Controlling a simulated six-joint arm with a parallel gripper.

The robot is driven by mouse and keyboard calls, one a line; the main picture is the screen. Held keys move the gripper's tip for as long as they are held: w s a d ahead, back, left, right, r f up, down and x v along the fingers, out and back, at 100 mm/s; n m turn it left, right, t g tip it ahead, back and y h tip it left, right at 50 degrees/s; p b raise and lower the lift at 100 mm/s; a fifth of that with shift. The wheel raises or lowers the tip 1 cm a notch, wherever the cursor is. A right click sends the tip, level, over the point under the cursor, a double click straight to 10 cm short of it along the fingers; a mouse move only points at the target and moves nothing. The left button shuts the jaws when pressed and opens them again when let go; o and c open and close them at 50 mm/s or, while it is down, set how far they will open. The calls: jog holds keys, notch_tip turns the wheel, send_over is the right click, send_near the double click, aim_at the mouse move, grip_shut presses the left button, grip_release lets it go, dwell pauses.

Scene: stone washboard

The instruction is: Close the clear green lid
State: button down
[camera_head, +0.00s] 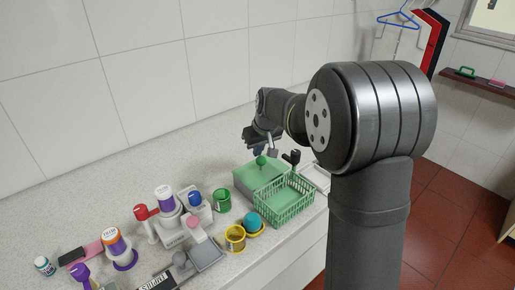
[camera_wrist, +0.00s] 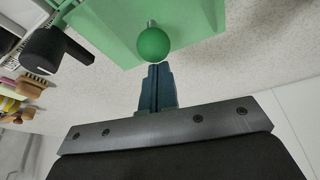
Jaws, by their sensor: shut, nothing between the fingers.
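The clear green lid (camera_head: 258,178) lies behind and beside the green lattice basket (camera_head: 290,207), which is open at the top. A green ball-shaped knob (camera_head: 261,160) shows on the lid. In the wrist view the green panel (camera_wrist: 195,18) fills the top, with the green ball (camera_wrist: 153,45) at its near edge. My gripper (camera_wrist: 157,68) is shut and empty, its dark blue fingertips close to the ball; I cannot tell whether they touch it. In the head view my gripper (camera_head: 259,151) is just above and behind the knob, its tips partly hidden.
A black-handled item (camera_head: 291,157) stands right of the lid, and a white tray (camera_head: 317,177) lies beyond the basket. The tiled wall is behind; the back-left counter is clear.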

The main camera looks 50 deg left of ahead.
jog(key=d, duration=1.2)
jog(key=shift+f, duration=0.1)
jog(key=a, duration=0.2)
jog(key=a+r, duration=0.1)
jog(key=a, duration=0.1)
jog(key=shift+w, duration=0.35)
jog(key=v, duration=1)
jog(key=shift+a, duration=0.1)
